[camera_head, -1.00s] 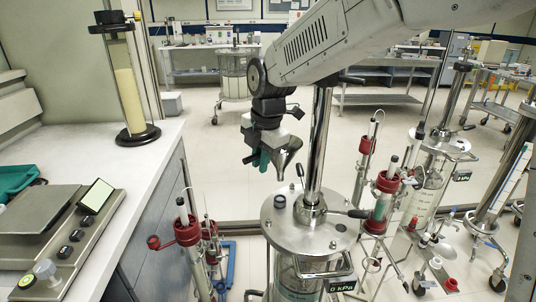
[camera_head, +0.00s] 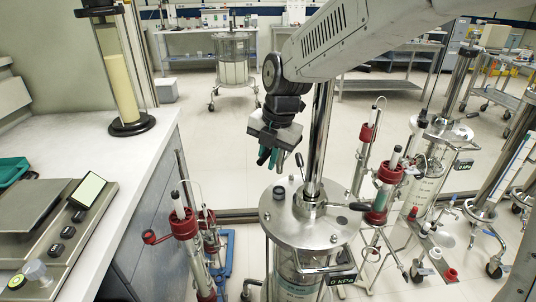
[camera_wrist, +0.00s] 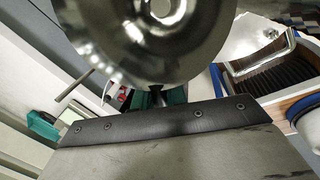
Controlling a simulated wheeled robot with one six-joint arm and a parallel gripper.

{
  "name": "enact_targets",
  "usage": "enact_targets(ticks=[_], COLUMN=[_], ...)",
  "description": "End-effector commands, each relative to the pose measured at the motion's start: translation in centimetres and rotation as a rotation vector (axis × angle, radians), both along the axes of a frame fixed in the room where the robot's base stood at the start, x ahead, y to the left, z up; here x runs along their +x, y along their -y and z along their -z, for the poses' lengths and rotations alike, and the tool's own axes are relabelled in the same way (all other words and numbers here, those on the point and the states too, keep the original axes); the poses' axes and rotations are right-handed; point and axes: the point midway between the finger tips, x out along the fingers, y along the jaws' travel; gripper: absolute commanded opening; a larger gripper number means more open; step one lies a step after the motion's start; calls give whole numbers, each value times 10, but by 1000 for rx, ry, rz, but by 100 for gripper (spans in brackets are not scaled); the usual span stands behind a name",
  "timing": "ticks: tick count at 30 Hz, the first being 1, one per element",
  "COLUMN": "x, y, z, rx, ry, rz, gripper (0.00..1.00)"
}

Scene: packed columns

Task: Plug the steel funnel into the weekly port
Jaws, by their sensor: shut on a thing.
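The steel funnel (camera_wrist: 150,40) fills the top of the wrist view, its round mouth facing the camera. My gripper (camera_head: 268,157), with teal fingers, is shut on the funnel; the fingers also show just below it in the wrist view (camera_wrist: 155,98). In the head view the funnel is mostly hidden behind the gripper. The gripper hangs above and slightly left of a steel column lid (camera_head: 335,229), apart from it. A short dark-rimmed port (camera_head: 279,193) stands on that lid. No label reading weekly is legible, so I cannot tell which port is meant.
A thick steel post (camera_head: 320,140) rises from the lid close to my gripper's right. Red-clamped glass columns stand left (camera_head: 184,224) and right (camera_head: 388,176). A white bench (camera_head: 120,165) with a tall cylinder (camera_head: 122,80) is at left. Open floor lies behind.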

Motion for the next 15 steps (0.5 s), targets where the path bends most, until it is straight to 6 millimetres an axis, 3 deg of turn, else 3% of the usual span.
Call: enact_targets(ticks=[15], x=[0], y=[0], z=[44], rx=[0], ry=[0], rz=[1], gripper=[0])
